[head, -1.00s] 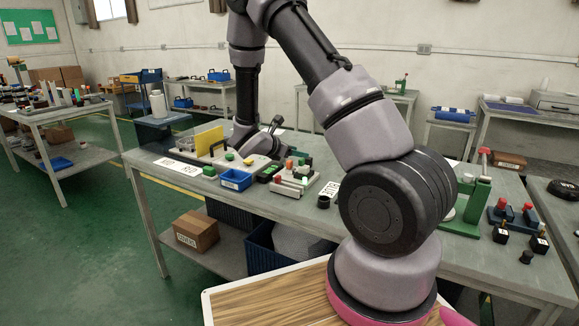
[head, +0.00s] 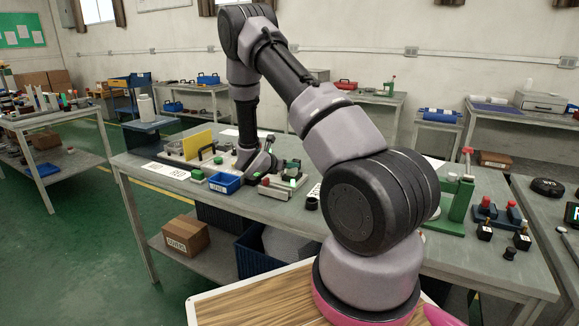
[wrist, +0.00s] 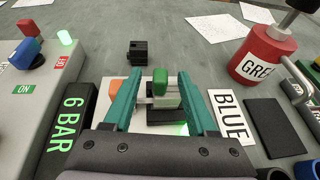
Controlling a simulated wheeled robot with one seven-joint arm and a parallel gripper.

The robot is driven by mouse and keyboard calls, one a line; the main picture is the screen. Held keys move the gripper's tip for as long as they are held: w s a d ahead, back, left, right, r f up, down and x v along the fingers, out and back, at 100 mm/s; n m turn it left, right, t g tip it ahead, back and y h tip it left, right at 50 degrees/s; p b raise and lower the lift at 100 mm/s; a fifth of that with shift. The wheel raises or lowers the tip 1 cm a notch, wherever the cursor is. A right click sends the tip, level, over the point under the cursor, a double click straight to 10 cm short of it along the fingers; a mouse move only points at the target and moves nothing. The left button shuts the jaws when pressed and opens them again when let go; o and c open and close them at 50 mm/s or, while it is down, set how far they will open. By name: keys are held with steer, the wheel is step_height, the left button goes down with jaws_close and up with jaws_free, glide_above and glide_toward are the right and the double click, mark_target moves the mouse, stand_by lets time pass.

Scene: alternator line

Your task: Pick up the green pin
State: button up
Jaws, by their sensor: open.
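The green pin (wrist: 160,76) shows in the wrist view as a rounded green top above a grey-green and black body. It is between the two teal fingers of my gripper (wrist: 159,88), with a finger on either side. My gripper is open and points at the pin from the near side; whether either finger touches it I cannot tell. A white plate (wrist: 113,73) lies around and under the pin's place. In the head view my gripper (head: 262,170) is low over the bench, and the pin cannot be made out clearly there.
A black "6 BAR" display (wrist: 72,118) stands close left of my fingers, beside a grey control box (wrist: 40,85). A "BLUE" card (wrist: 231,117) lies to the right. A red canister (wrist: 258,57) stands at far right. A small black block (wrist: 138,52) lies beyond.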

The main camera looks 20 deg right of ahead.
steer(key=shift+w+d+f, duration=0.2)
steer(key=shift+w+d, duration=0.05)
steer(key=shift+d, duration=0.1)
jaws_close()
steer(key=shift+r, duration=0.15)
